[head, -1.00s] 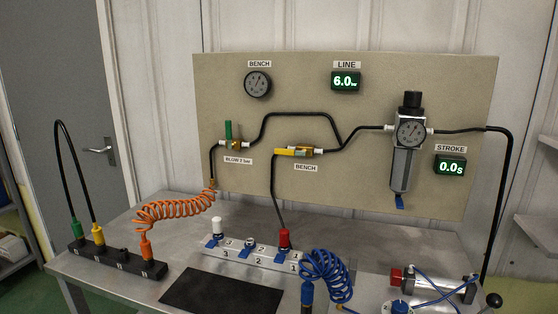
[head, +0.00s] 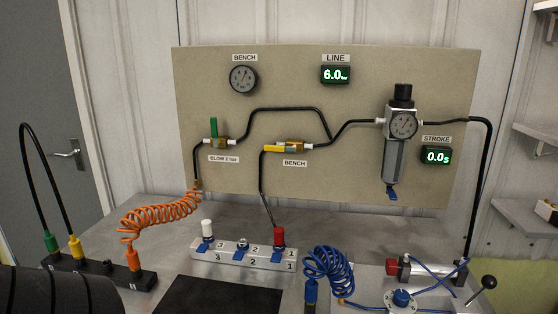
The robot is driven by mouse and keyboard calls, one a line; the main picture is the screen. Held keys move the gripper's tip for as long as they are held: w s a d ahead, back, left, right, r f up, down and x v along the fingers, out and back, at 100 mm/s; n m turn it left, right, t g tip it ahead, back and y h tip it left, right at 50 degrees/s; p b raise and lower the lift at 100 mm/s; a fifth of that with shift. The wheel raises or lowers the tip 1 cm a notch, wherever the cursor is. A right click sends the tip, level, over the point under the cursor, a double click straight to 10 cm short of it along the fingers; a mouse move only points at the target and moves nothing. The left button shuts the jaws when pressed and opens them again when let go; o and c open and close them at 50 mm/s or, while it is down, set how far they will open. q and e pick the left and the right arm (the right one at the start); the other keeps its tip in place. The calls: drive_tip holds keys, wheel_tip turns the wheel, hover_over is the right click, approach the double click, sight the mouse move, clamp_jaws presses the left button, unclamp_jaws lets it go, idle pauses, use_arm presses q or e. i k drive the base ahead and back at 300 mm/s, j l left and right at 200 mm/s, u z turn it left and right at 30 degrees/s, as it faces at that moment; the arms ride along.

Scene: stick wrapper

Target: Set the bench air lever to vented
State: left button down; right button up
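The bench air valve has a yellow lever (head: 279,149) that lies level, roughly in line with the valve body and pointing left. It sits above the BENCH label (head: 294,163) on the beige panel (head: 400,60). The bench gauge (head: 243,79) is at the panel's upper left; its needle is too small to read. The line display (head: 335,75) reads 6.0. Neither gripper shows; a dark ribbed shape at the lower left looks like part of my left arm.
A green-handled blow valve (head: 214,130) stands left of the bench valve. A manifold (head: 240,252), an orange coil hose (head: 155,212), a blue coil hose (head: 328,270) and a cylinder (head: 432,271) occupy the metal bench. The air in front of the panel is clear.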

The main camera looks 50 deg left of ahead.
sight(267, 148)
drive_tip(key=k+j+z, duration=0.2)
drive_tip(key=j, duration=0.2)
drive_tip(key=k+j+z, duration=0.15)
drive_tip(key=j, duration=0.25)
drive_tip(key=k+j, duration=0.55)
drive_tip(key=j, duration=0.2)
drive_tip(key=i+z, duration=0.05)
